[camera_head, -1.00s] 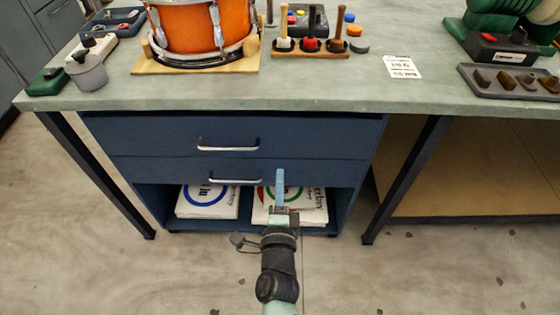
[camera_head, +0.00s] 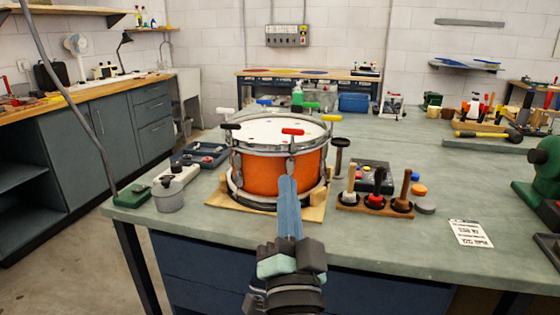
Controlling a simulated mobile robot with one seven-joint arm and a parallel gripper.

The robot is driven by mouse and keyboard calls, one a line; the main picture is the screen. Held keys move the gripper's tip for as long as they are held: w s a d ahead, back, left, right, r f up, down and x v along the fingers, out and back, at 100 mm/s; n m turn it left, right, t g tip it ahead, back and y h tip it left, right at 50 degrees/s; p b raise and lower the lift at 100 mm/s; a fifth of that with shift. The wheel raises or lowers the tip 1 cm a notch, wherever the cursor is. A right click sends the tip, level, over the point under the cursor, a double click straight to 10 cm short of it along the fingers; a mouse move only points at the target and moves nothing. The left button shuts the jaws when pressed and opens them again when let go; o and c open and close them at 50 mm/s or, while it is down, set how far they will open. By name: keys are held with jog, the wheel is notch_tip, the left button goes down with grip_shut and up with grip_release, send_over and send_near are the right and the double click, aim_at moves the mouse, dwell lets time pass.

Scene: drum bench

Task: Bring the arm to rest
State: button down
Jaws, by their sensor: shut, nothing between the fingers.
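My gripper (camera_head: 289,210) is in the lower middle of the head camera view, pointing up and away from me. Its blue-grey fingers are together with nothing seen between them. In the picture the fingertips overlap the front of the orange drum (camera_head: 255,175); I cannot tell how far apart they are in depth. The drum stands upright on a wooden base (camera_head: 222,204) on the green-grey bench top (camera_head: 400,240). Keys with coloured handles, among them a red one (camera_head: 293,132) and a yellow one (camera_head: 331,118), stand around its rim.
A wooden rack (camera_head: 376,206) of tools stands right of the drum, with a white card (camera_head: 470,233) beyond it. A grey lidded pot (camera_head: 168,195) and a blue tray (camera_head: 203,156) are on the left. Blue drawers (camera_head: 220,275) are below the bench. Floor at the lower left is clear.

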jog(key=s+a+r+n+t, duration=0.15)
jog(key=s+r+n, duration=0.25)
jog(key=s+r, duration=0.6)
jog(key=s+r+n+t, duration=0.35)
jog(key=s+r, duration=0.25)
jog(key=r, duration=0.9)
notch_tip(320, 180, up, 24)
jog(key=p, duration=2.4)
jog(key=shift+n+g+h+p, duration=0.35)
jog(key=shift+g+h, duration=0.05)
jog(key=shift+w, duration=0.1)
